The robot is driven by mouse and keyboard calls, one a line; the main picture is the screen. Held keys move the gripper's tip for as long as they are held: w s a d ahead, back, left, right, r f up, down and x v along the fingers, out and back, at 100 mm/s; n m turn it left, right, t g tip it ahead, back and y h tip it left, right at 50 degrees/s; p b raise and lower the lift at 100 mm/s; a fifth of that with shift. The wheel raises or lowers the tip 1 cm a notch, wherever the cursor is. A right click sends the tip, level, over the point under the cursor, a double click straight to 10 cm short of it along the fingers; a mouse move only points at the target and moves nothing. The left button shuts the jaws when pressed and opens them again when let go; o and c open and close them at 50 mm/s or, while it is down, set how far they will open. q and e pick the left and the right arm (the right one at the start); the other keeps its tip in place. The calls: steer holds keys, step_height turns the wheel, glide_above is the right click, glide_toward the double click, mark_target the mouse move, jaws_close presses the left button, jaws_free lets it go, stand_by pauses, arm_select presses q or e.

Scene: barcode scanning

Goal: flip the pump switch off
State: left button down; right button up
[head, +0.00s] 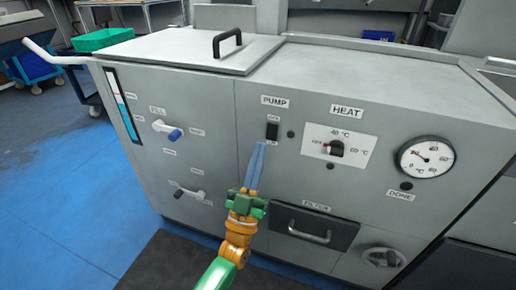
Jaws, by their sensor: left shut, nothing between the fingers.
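The pump switch (272,131) is a small black rocker on the front of the grey machine, under the PUMP label (274,100). A small dark round lamp (291,134) sits right of it. My left gripper (259,146) has blue fingers, held together and empty. Its tips point up, just below and slightly left of the switch. I cannot tell whether they touch the panel. The rocker's position is too small to read. My right gripper is not in view.
Right of the switch are the HEAT knob (335,149) and a round gauge (426,157). Left is the FILL valve with a blue-tipped handle (168,130). Below is the filter drawer (312,226) with a protruding handle. A dark mat (178,264) lies on the blue floor.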

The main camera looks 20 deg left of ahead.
arm_select(q)
steer(key=v, duration=0.7)
steer(key=shift+s+b, duration=0.2)
steer(key=shift+b, duration=0.2)
steer(key=shift+a+f, duration=0.1)
